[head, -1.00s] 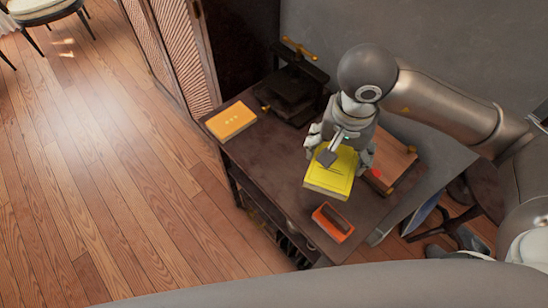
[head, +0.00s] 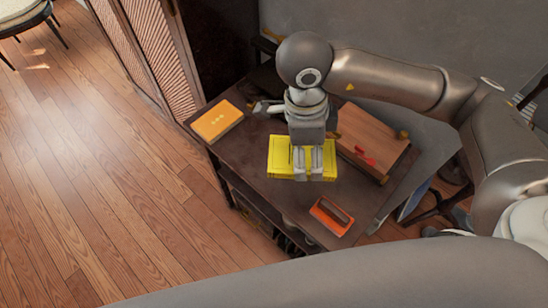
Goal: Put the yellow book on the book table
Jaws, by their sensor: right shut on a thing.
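The yellow book (head: 281,158) is in the middle of the head view, at the dark wooden table (head: 250,190). My right gripper (head: 308,172) is over it and shut on it, with its fingers covering the book's middle and right part. My left gripper is not in view.
An orange-yellow book (head: 217,121) lies at the table's left end. A wooden box (head: 372,138) with a red item lies to the right. An orange-red object (head: 331,215) with a dark top sits at the front edge. A dark press-like object stands behind my arm.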

